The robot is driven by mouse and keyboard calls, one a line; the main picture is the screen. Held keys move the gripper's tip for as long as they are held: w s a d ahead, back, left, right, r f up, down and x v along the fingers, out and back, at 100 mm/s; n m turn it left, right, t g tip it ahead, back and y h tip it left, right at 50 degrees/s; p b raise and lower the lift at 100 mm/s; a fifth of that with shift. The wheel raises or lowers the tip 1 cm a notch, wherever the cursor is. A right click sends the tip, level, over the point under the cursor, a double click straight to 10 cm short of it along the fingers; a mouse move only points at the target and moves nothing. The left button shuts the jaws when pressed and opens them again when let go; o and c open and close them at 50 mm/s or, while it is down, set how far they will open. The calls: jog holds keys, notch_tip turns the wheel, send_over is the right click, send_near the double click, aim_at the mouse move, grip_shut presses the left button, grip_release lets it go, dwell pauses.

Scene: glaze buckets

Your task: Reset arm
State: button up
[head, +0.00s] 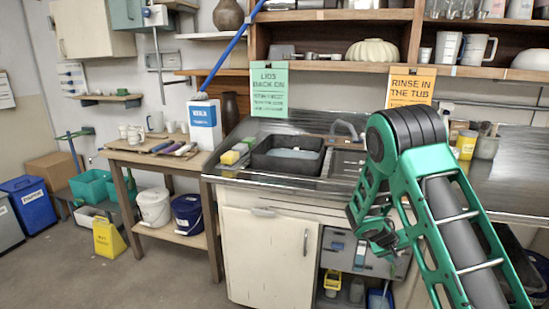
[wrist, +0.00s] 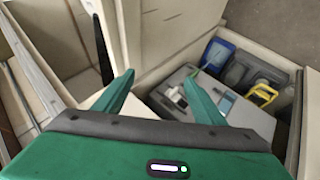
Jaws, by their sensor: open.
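My green and black arm rises at the right of the head view, bends at a dark elbow above the counter edge, and comes down in front of the sink cabinet. My gripper (head: 376,244) hangs at its lower end, before the cabinet's open bay. In the wrist view my gripper (wrist: 160,82) shows two green fingers spread apart with nothing between them. Below the fingers are the pale cabinet panels and a grey box (wrist: 235,115) inside the bay; the box also shows in the head view (head: 340,248).
The steel counter (head: 500,176) and sink edge lie close above my gripper. A black tub (head: 287,166) sits on the counter. Left stands a wooden table (head: 150,160) with a white box (head: 204,125). Open floor lies front left.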

jog(key=s+a+r+n+y, duration=0.1)
jog(key=s+a+r+y, duration=0.3)
jog(key=s+r, duration=0.45)
jog(key=s+a+r+t+y, duration=0.1)
jog(key=s+a+r, duration=0.6)
jog(key=s, duration=0.3)
jog(key=s+a+r+n+y, duration=0.1)
jog(key=s+a+r+y, duration=0.3)
jog(key=s+r, duration=0.5)
jog(key=s+d+f+m+g, duration=0.1)
jog(key=s+d+m+g, duration=0.1)
jog(key=s+d, duration=0.3)
jog(key=s+d+f+m+g, duration=0.2)
jog(key=s+d+m, duration=0.2)
jog(key=s, duration=0.8)
jog(key=shift+d+f+m+g+h, duration=0.15)
jog(key=shift+d+m+g+h, duration=0.15)
jog(key=shift+d+m+g, duration=0.15)
jog(key=shift+w+f, duration=0.25)
jog(key=shift+w, duration=0.4)
